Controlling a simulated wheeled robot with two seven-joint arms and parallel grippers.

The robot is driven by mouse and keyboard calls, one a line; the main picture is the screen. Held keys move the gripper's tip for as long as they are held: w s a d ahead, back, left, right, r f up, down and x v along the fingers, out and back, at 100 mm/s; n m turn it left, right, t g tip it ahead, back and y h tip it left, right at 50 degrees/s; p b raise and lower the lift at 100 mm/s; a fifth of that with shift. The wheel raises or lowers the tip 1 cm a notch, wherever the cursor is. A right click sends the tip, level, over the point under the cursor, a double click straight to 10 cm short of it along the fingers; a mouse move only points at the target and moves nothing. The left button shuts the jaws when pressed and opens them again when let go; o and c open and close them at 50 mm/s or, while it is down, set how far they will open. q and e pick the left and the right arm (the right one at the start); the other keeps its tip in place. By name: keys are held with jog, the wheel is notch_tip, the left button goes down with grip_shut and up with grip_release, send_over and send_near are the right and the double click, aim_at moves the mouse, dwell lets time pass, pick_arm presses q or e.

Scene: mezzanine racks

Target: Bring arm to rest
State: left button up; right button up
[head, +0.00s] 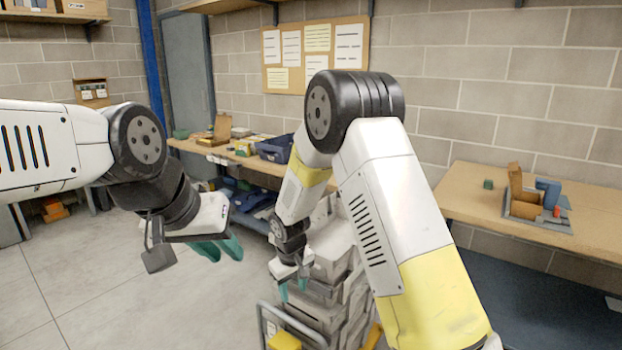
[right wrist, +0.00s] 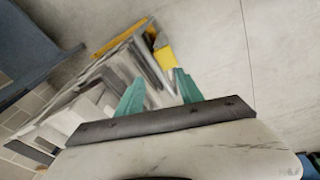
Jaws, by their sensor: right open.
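My left gripper (head: 219,250) hangs in the air at the left of the head view, its teal fingers apart with nothing between them. My right arm is raised and bent, with its elbow high in front of the wall. My right gripper (head: 293,287) points down in front of the stack of grey boxes. In the right wrist view the right gripper (right wrist: 156,88) has its two teal fingers apart and empty. I cannot tell how close its fingertips are to the boxes.
A cart (head: 272,310) with yellow parts carries a stack of grey boxes (head: 333,248), partly hidden by my right arm. A cluttered workbench (head: 263,178) runs along the wall. Another bench (head: 470,207) at right holds an open cardboard box (head: 522,195). The floor (head: 110,280) at left is clear.

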jog(key=s+d+r+m+t+y, duration=0.1)
jog(key=s+d+r, duration=0.25)
jog(key=r, duration=0.35)
jog(key=s+d+r+m, duration=0.2)
jog(key=d+r, duration=0.3)
jog(key=r, duration=0.3)
jog(key=s+d+r+m+t+y, duration=0.1)
jog(key=s+d+r, duration=0.25)
jog(key=r, duration=0.35)
jog(key=s+d+r+m+t, duration=0.1)
jog(key=s+d+r, duration=0.2)
jog(key=s, duration=0.4)
jog(key=s+d+r+m+t, duration=0.1)
jog(key=s+d+r+m, duration=0.1)
jog(key=s+d+r, duration=0.2)
jog(key=s, duration=0.3)
jog(key=shift+s+r, duration=0.25)
jog(key=shift+s, duration=0.05)
